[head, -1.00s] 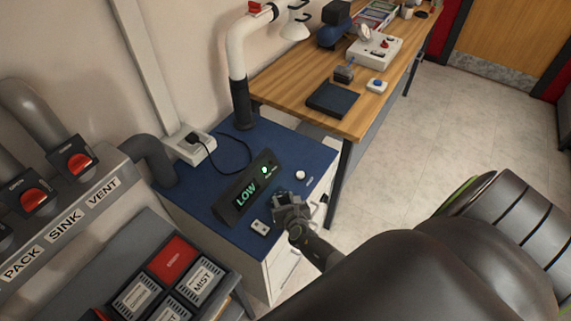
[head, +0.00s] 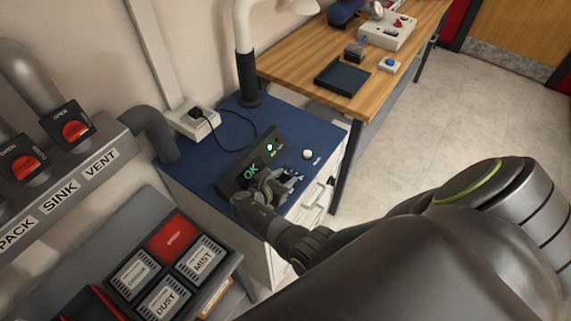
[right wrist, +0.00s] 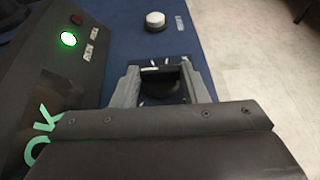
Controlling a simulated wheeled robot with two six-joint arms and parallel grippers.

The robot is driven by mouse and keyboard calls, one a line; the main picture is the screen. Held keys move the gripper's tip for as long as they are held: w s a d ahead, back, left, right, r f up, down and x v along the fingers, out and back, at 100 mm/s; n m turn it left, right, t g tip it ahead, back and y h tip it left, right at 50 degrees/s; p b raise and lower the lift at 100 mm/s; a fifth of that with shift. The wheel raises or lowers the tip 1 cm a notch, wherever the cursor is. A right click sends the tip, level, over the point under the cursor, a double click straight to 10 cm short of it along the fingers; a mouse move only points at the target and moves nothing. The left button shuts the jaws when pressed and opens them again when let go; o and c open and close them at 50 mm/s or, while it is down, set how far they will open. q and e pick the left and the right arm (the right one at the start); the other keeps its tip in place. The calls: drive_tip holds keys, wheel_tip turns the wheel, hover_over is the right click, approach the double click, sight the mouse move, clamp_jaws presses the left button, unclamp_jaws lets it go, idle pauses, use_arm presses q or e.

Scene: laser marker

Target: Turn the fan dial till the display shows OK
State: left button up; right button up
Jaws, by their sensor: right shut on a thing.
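The display box (head: 238,174) sits on the blue top of the cabinet, and its screen reads OK in green. A green lamp (head: 269,147) is lit on it; the lamp also shows in the right wrist view (right wrist: 68,39), beside a dark red one. My right gripper (head: 290,176) is at the cabinet top in front of the display. In the right wrist view its fingers (right wrist: 160,84) are shut on the black fan dial (right wrist: 160,90), one on each side. White tick marks show around the dial. My left gripper is not in view.
A white knob (head: 308,154) stands beyond the dial; it also shows in the right wrist view (right wrist: 155,21). A white power box (head: 193,121) with a black cable is at the wall. The wooden bench (head: 300,68) is behind.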

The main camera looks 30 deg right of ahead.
drive_tip(key=shift+w+r+m+g+h+b, duration=0.1)
drive_tip(key=shift+w+m+g+h+b, duration=0.1)
drive_tip(key=shift+m+g+b, duration=0.45)
drive_tip(key=shift+w+m+g+h+b, duration=0.2)
drive_tip(key=shift+m+g+b, duration=0.4)
drive_tip(key=shift+g, duration=0.15)
drive_tip(key=o, duration=1)
drive_tip(key=shift+s, duration=0.1)
